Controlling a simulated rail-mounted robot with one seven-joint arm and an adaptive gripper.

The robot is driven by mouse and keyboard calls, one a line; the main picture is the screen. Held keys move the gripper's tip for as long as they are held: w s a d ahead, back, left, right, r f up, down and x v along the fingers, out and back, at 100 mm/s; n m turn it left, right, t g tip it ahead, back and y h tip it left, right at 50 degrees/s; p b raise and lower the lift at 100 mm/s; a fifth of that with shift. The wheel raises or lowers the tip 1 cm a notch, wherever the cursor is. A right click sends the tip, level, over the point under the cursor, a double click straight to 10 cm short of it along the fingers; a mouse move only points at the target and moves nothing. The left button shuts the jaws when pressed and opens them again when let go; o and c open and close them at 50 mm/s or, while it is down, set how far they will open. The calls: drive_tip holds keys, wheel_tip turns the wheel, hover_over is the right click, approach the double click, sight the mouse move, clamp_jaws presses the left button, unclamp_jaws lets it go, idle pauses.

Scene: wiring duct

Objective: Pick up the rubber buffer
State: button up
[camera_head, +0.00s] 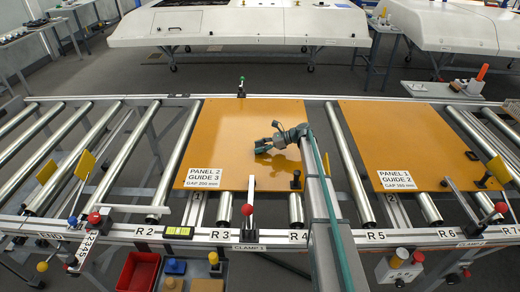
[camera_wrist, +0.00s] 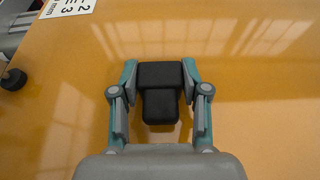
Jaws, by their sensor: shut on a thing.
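The rubber buffer (camera_wrist: 160,92) is a black, T-shaped block in the middle of the wrist view. My gripper (camera_wrist: 160,78) has one finger on each side of it, and both fingertips press on its wide far part. In the head view, my gripper (camera_head: 264,147) is over the orange panel (camera_head: 225,130) labelled Panel 2, Guide 3. The buffer is too small to make out there. I cannot tell whether it touches the panel or is lifted off it.
A second orange panel (camera_head: 400,135) lies to the right, across a gap with bare rollers. A black knob post (camera_head: 295,180) stands at the first panel's front right. A red-knobbed clamp (camera_head: 248,208) stands at its front edge. A red bin (camera_head: 139,272) is below.

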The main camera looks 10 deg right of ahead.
drive_tip(key=c, duration=0.4)
drive_tip(key=shift+o, duration=0.2)
drive_tip(key=shift+r, duration=0.1)
